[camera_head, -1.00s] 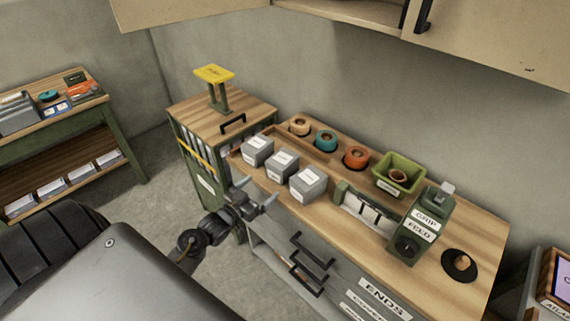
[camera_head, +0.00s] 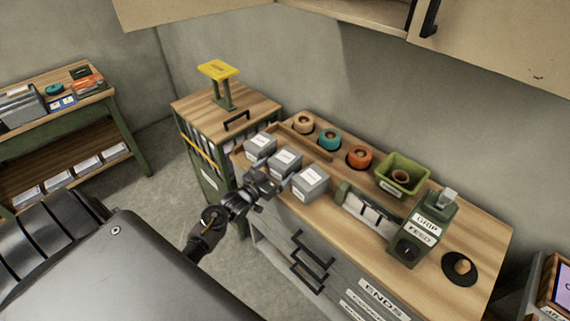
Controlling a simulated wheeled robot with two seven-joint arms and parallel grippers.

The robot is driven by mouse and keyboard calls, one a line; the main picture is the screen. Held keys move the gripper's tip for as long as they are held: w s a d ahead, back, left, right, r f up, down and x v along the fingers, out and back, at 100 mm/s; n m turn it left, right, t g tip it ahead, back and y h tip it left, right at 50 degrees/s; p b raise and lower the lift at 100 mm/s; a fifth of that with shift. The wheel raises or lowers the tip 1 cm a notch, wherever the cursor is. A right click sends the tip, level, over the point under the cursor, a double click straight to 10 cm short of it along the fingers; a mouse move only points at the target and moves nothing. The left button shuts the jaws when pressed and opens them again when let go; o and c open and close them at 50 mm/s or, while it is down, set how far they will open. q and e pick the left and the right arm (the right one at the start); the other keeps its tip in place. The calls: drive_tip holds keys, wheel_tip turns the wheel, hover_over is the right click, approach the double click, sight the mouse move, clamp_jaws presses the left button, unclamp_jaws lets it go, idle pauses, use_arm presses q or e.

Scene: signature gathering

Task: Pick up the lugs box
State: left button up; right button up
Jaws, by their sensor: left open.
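Three small grey boxes with white labels stand in a row at the left front of the wooden bench top: a left box (camera_head: 260,147), a middle box (camera_head: 285,161) and a right box (camera_head: 310,183). Their label text is too small to read, so I cannot tell which one is the lugs box. My left gripper (camera_head: 267,182) is open at the bench's front edge, right in front of the middle box and slightly overlapping its lower part in the picture. I cannot tell whether it touches the box. My right gripper is not in view.
Behind the boxes are an orange-tan roll (camera_head: 303,123), a teal roll (camera_head: 328,138) and an orange roll (camera_head: 359,157). A green bin (camera_head: 403,175) and a green GRIP FEED device (camera_head: 424,230) stand to the right. Drawer handles (camera_head: 310,250) project below the bench top.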

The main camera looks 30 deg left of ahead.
sight(285, 163)
use_arm(q)
drive_tip(key=w, duration=0.1)
drive_tip(key=w+p, duration=0.1)
drive_tip(key=w, duration=0.3)
drive_tip(key=shift+d+f, duration=0.1)
drive_tip(key=shift+d, duration=0.3)
drive_tip(key=shift+s, duration=0.1)
drive_tip(key=c, duration=1.2)
